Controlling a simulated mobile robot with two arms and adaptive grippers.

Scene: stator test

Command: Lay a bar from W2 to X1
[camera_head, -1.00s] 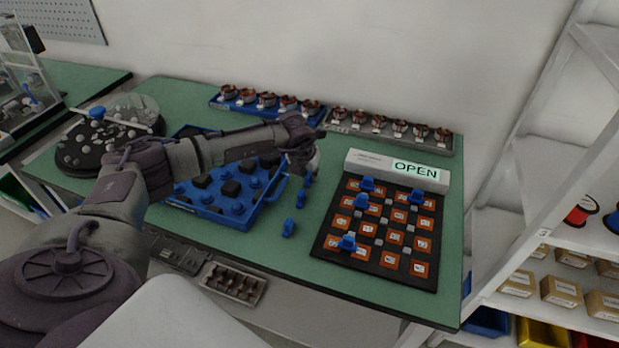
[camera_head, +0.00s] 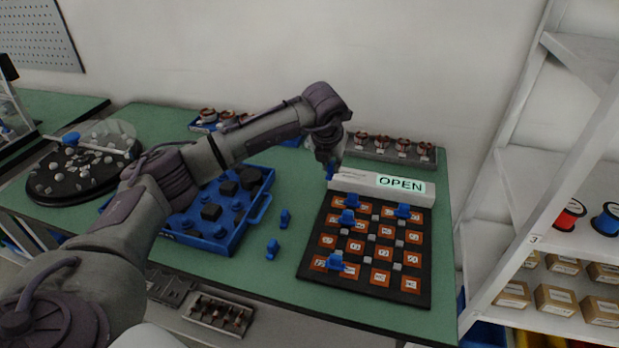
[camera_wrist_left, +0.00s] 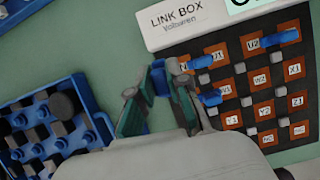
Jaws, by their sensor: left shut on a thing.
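My left gripper (camera_head: 329,164) is shut on a blue bar (camera_head: 330,173), near the upper left corner of the link box. The wrist view shows the fingers (camera_wrist_left: 160,88) with the bar (camera_wrist_left: 158,66) between them, partly hidden. The link box (camera_head: 310,262) is a black board with orange labelled tiles. Several blue bars sit on it, including one at the upper right (camera_head: 402,211) and one at the lower left (camera_head: 336,264). In the wrist view, tile W2 (camera_wrist_left: 262,81) and tile X1 (camera_wrist_left: 294,69) are side by side and look bare. My right gripper is out of view.
Two loose blue bars (camera_head: 285,218) (camera_head: 272,250) stand on the green table left of the board. A blue tray (camera_head: 262,205) is further left. A white strip with an OPEN display (camera_head: 400,184) borders the board's far edge. Stator racks (camera_head: 400,157) stand behind it.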

